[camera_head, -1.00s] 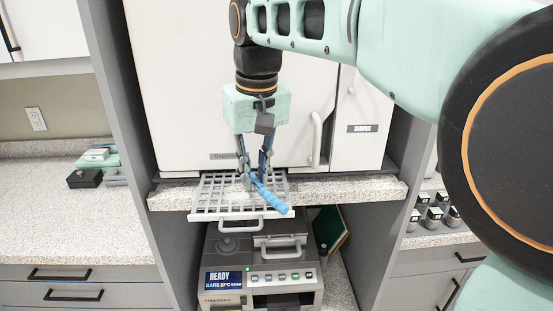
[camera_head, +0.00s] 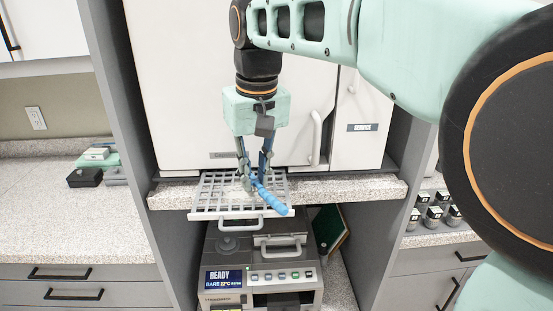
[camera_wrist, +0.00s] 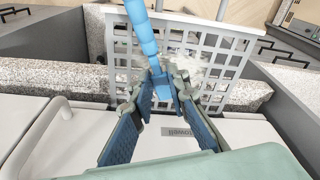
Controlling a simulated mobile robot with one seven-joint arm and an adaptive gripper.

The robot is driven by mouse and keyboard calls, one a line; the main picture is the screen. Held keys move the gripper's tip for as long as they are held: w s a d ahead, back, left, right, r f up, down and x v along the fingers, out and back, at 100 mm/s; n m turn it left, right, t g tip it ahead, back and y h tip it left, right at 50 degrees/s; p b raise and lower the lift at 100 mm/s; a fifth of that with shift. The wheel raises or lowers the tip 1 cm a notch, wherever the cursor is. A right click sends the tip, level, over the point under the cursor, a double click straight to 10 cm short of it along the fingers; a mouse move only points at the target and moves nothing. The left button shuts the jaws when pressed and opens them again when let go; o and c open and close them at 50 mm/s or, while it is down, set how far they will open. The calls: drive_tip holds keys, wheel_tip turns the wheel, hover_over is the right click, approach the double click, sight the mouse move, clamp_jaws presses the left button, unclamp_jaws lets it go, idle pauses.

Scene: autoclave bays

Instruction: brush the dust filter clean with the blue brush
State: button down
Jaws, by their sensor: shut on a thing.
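The blue brush (camera_head: 270,199) is in my gripper (camera_head: 254,180), its handle slanting down and to the right in the head view. In the wrist view the brush handle (camera_wrist: 142,32) runs to the top edge, and its head lies between the fingertips (camera_wrist: 162,84). My gripper is shut on the brush over the dust filter. The dust filter is a pale grey grid (camera_head: 208,197) pulled out from under the white cabinet, with a handle at its front. In the wrist view the grid (camera_wrist: 120,45) shows whitish dust patches beside the brush. The fingers partly hide the filter's middle.
The white cabinet (camera_head: 190,100) stands behind the filter on a speckled shelf (camera_head: 350,190). Below is a grey autoclave (camera_head: 262,255) with a READY display. Grey side panels flank the bay. Small items (camera_head: 98,165) lie on the left counter, and several dark-capped items (camera_head: 435,212) stand at right.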

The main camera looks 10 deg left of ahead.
drive_tip(key=shift+s+a, duration=0.25)
drive_tip(key=shift+a, duration=0.05)
drive_tip(key=shift+w+d+p, duration=0.35)
drive_tip(key=shift+w+d, duration=0.05)
drive_tip(key=shift+d, duration=0.15)
drive_tip(key=shift+s+a, duration=0.1)
drive_tip(key=shift+s+a, duration=0.3)
drive_tip(key=shift+a, duration=0.15)
drive_tip(key=shift+w+d+p, duration=0.35)
drive_tip(key=shift+w+d, duration=0.1)
drive_tip(key=shift+d, duration=0.15)
drive_tip(key=shift+s+a+f, duration=0.15)
drive_tip(key=shift+s+a, duration=0.3)
drive_tip(key=shift+a, duration=0.1)
